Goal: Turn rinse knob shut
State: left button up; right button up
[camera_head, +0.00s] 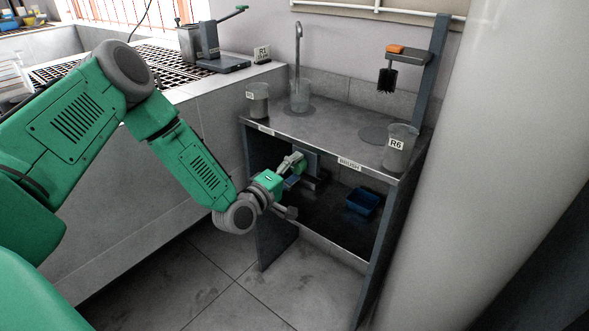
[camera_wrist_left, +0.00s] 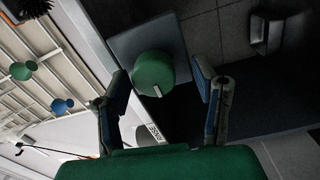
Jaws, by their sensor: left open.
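The rinse knob (camera_wrist_left: 153,72) is a round green knob with a white pointer mark, on a grey plate in the left wrist view. In the head view a small green part that looks like the knob (camera_head: 299,164) shows under the bench top, partly hidden by my gripper. My left gripper (camera_wrist_left: 160,70) is open, with one finger on each side of the knob. I see gaps between the fingers and the knob, but cannot judge the depth. In the head view my left gripper (camera_head: 288,183) reaches in below the front edge of the bench. My right gripper is not in view.
The metal bench (camera_head: 325,130) carries a tap (camera_head: 297,55), beakers including one marked R6 (camera_head: 398,148), and a hanging brush (camera_head: 387,78). Its side panel (camera_head: 276,243) stands close to my left wrist. A blue tray (camera_head: 362,201) sits inside. The floor in front is clear.

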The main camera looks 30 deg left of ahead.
pick_arm(q)
jog(key=s+a, duration=0.1)
jog(key=s, duration=1)
jog(key=shift+s+f, duration=0.25)
jog(key=shift+f, duration=0.05)
jog(key=shift+a, duration=0.1)
